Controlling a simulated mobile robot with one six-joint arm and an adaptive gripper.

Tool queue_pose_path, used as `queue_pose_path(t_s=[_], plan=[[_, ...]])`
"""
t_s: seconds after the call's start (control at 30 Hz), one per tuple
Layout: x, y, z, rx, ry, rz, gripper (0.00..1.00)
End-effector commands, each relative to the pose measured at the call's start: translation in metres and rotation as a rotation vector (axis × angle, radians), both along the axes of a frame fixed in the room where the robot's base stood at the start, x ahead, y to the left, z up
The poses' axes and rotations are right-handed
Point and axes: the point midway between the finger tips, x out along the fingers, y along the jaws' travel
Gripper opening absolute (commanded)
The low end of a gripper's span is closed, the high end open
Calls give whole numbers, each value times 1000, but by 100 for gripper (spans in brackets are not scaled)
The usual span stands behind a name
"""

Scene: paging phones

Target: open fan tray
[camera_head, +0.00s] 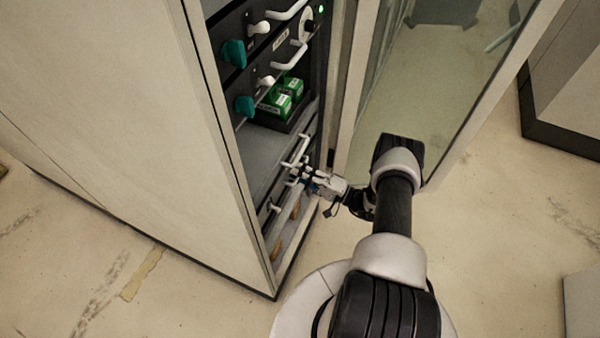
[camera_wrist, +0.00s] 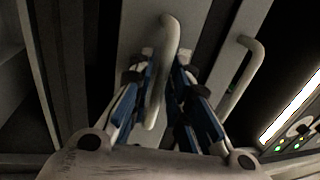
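The open cabinet holds stacked units with pale bar handles. A lower grey front, which I take for the fan tray, carries a pale bar handle (camera_wrist: 169,38) in the wrist view. My gripper (camera_head: 302,174) is at the lower handles in the head view. In the wrist view my gripper (camera_wrist: 164,62) has its two blue-sided fingers apart, one on each side of the handle. Small gaps seem to show between handle and fingers, so firm contact is not visible. The front looks flush in the cabinet. In the head view my gripper partly hides this area.
A second bar handle (camera_wrist: 246,72) stands to the right in the wrist view, near a bright light strip (camera_wrist: 292,106). Above are teal knobs (camera_head: 234,53) and green boxes (camera_head: 281,97) on a shelf. The glass cabinet door (camera_head: 430,85) stands open to the right.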

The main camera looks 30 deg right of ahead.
Motion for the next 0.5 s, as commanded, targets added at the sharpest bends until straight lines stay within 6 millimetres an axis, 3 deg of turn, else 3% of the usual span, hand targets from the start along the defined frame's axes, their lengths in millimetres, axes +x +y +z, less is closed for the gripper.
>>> queue_pose_path(t_s=[0.27, 0.5], plan=[[1, 1, 0, 0, 0, 0, 17], [1, 1, 0, 0, 0, 0, 2]])
